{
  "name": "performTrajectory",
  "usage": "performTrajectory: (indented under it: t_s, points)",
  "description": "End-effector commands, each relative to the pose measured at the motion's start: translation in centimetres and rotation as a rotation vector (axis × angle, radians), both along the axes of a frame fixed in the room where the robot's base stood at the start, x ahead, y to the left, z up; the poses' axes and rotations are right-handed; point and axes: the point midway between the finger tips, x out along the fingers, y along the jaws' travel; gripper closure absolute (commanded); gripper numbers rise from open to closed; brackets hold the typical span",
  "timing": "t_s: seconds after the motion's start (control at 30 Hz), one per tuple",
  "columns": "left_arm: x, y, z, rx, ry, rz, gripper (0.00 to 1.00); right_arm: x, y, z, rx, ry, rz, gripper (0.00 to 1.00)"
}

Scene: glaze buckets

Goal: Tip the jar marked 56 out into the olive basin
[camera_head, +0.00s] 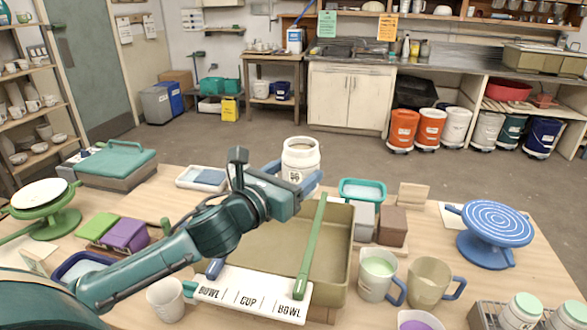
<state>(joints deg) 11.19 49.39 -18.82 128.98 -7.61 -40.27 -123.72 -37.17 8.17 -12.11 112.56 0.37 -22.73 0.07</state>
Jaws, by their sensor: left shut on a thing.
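A white jar (300,154) with an open top and a dark marking on its front, which I cannot fully read, stands upright at the far side of the olive basin. My left gripper (300,183) is shut on this jar at its lower part, and hides some of it. The olive basin (331,272) is a wide rectangular tub on the table, partly hidden by my left arm. I see no liquid in its visible part. My right gripper is not in view.
A green stick (311,246) leans across the basin above a white BOWL-CUP-BOWL board (250,298). Mugs (377,274) stand right of the basin, near a blue turntable (494,226). A teal tray (362,190) and brown block (393,226) lie behind them.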

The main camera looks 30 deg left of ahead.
Motion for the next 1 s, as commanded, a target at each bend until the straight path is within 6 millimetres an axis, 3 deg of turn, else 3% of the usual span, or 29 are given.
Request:
performTrajectory:
  t_s: [0.23,0.53,0.87,0.9,1.0]
  points:
    - [0.0,0.0,-1.9,0.000,-0.009,0.000,0.81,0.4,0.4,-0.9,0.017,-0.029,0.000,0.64]
    - [-0.3,-1.6,-1.1,-0.329,0.037,-0.002,0.81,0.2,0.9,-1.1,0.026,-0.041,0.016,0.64]
    - [-0.3,-1.6,-1.6,-0.368,0.050,-0.001,0.81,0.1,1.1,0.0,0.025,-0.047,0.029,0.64]
    - [-0.3,-1.8,-1.0,-0.406,0.057,-0.001,0.81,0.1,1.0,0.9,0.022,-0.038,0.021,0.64]
    - [-0.3,-2.1,-1.0,-0.495,0.067,-0.002,0.81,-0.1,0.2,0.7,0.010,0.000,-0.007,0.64]
